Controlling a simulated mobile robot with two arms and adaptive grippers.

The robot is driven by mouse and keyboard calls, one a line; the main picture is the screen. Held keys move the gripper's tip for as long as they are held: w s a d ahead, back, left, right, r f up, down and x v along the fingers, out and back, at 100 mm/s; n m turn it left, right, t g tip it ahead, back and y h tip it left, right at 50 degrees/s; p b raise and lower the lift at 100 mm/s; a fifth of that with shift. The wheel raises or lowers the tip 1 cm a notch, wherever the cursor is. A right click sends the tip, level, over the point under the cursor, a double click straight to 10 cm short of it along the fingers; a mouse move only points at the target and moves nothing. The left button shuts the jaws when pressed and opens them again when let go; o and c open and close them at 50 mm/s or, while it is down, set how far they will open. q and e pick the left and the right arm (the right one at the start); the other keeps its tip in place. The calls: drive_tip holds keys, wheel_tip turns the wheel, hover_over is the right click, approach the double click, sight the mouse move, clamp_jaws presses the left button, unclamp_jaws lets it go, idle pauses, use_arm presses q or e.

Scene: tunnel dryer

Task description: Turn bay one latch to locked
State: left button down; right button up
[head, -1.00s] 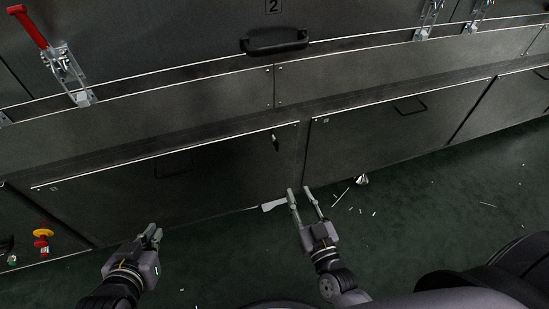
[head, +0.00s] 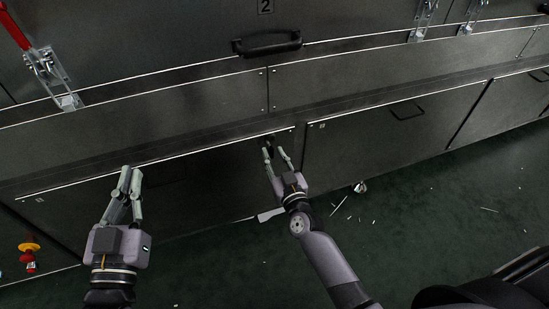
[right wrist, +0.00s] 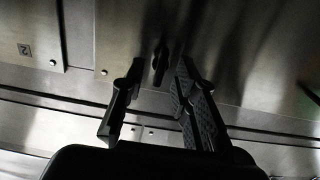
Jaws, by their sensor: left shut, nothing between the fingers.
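A small dark latch (head: 271,140) sits near the top right corner of the left lower panel (head: 215,180). It also shows in the right wrist view (right wrist: 160,62) as a dark handle, roughly upright in that picture. My right gripper (head: 274,149) is open just below the latch, which is partly hidden by its fingers in the head view. In the right wrist view, the open fingers (right wrist: 160,74) lie on either side of the latch; I cannot tell whether they touch it. My left gripper (head: 132,171) is shut and empty, in front of the panel's left part.
A black handle (head: 267,43) is on the upper door marked 2. A red-handled toggle clamp (head: 48,72) is at the upper left. A red and yellow knob (head: 29,253) is at the lower left. Small scraps lie on the green floor (head: 400,210).

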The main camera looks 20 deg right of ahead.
drive_tip(key=shift+w, duration=0.1)
drive_tip(key=shift+c, duration=0.3)
clamp_jaws()
